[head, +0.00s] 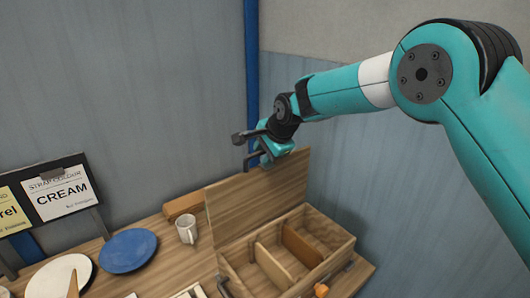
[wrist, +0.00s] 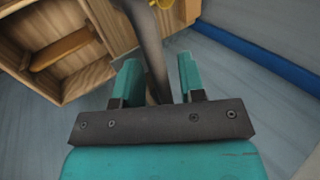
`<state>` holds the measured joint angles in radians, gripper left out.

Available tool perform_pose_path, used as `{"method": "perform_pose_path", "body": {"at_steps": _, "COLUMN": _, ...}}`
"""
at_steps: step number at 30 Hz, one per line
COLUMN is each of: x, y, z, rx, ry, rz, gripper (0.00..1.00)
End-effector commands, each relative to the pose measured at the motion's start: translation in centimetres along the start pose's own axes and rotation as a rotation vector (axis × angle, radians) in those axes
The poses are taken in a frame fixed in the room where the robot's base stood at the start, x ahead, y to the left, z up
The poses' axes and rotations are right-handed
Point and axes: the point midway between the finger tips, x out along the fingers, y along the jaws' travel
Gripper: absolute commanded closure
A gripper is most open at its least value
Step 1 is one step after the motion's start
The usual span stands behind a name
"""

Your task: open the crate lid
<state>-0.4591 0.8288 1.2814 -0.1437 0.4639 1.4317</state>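The wooden crate (head: 333,262) stands on the table at lower right in the head view. Its lid (head: 262,200) is raised and stands up along the back edge, leaning slightly back, with the divided inside exposed. My gripper (head: 244,148) is above the lid's upper edge; in this view I cannot tell whether it touches the lid. In the wrist view my gripper's fingers (wrist: 160,82) are apart. A dark grey strip shows between them; I cannot tell what it is or whether it is touched. Wooden compartments (wrist: 60,45) show at the upper left there.
A white mug (head: 186,229), a blue plate (head: 128,250) and a cream plate (head: 60,277) are left of the crate. A sign board (head: 56,192) stands behind the plates. An orange object (head: 321,290) is at the crate's front. Walls are close behind and right.

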Motion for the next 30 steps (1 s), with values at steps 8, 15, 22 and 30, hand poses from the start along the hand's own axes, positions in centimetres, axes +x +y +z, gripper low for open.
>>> {"method": "perform_pose_path", "body": {"at_steps": 8, "x": 0.0, "y": -0.1, "z": 0.2, "rx": -0.001, "ry": -0.001, "rz": -0.001, "gripper": 0.60}}
{"method": "perform_pose_path", "body": {"at_steps": 15, "x": -2.2, "y": -0.1, "z": 0.1, "rx": -0.001, "ry": 0.000, "rz": -0.006, "gripper": 0.60}}
{"method": "perform_pose_path", "body": {"at_steps": 22, "x": -7.8, "y": 0.1, "z": 0.1, "rx": 0.000, "ry": 0.001, "rz": -0.008, "gripper": 0.60}}
{"method": "perform_pose_path", "body": {"at_steps": 30, "x": -14.3, "y": 0.0, "z": 0.1, "rx": -0.001, "ry": 0.001, "rz": -0.005, "gripper": 0.60}}
